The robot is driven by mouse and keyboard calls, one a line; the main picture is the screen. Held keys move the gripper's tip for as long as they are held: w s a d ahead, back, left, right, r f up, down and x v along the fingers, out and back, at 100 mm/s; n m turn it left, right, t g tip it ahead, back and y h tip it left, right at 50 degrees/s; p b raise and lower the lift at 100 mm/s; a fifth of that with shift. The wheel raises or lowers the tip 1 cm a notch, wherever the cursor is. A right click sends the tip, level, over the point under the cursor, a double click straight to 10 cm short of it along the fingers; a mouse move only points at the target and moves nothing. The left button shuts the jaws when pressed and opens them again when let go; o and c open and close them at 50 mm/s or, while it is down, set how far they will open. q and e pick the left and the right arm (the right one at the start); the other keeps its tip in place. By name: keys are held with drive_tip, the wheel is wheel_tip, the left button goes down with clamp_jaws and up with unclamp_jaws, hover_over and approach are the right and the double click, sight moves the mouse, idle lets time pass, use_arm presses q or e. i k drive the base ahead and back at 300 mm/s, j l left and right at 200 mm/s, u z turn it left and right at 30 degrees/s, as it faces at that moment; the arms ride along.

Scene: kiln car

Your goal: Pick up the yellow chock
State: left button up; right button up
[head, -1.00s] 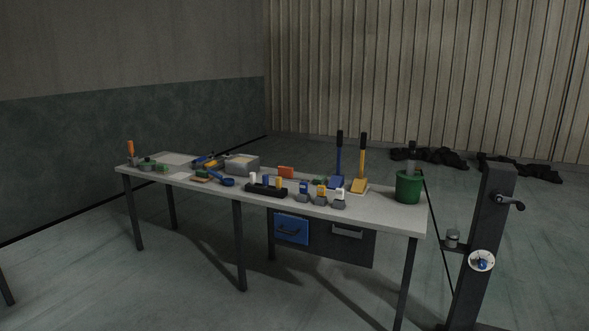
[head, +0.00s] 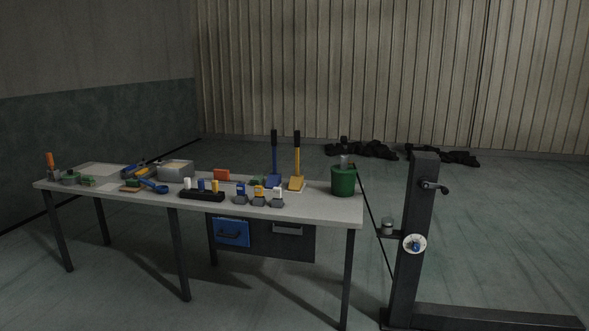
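No thing is plainly a yellow chock at this size. A small grey piece with a yellow top (head: 259,191) stands near the table's front edge, between a grey piece with a blue top (head: 240,193) and one with a white top (head: 277,195). A yellow peg (head: 215,186) stands in a black rack (head: 203,196) just left of them, beside a blue and a white peg. Another yellow item (head: 139,172) lies farther left, too small to make out. Neither of my grippers is in view.
The long grey table (head: 320,208) also holds a grey box (head: 176,171), a blue scoop (head: 154,186), a yellow-handled brush (head: 297,175) and a green bucket (head: 343,181). A dark post with a crank (head: 418,235) stands right of the table. The floor in front is clear.

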sight(296, 183)
drive_tip(key=z, duration=0.5)
drive_tip(key=i+j+z, duration=0.4)
drive_tip(key=j, duration=0.2)
drive_tip(key=j+z, duration=0.2)
drive_tip(key=i+j+z, duration=0.2)
drive_tip(key=j, duration=0.25)
drive_tip(key=i+j, duration=0.15)
drive_tip(key=j, duration=0.4)
drive_tip(key=i+j+z, duration=0.1)
drive_tip(key=j, duration=0.4)
drive_tip(key=i+j, duration=0.15)
drive_tip(key=j, duration=0.4)
drive_tip(key=i+j, duration=0.1)
drive_tip(key=j, duration=0.45)
drive_tip(key=i+j+z, duration=0.1)
drive_tip(key=j, duration=0.45)
drive_tip(key=i+j, duration=0.1)
drive_tip(key=j, duration=0.45)
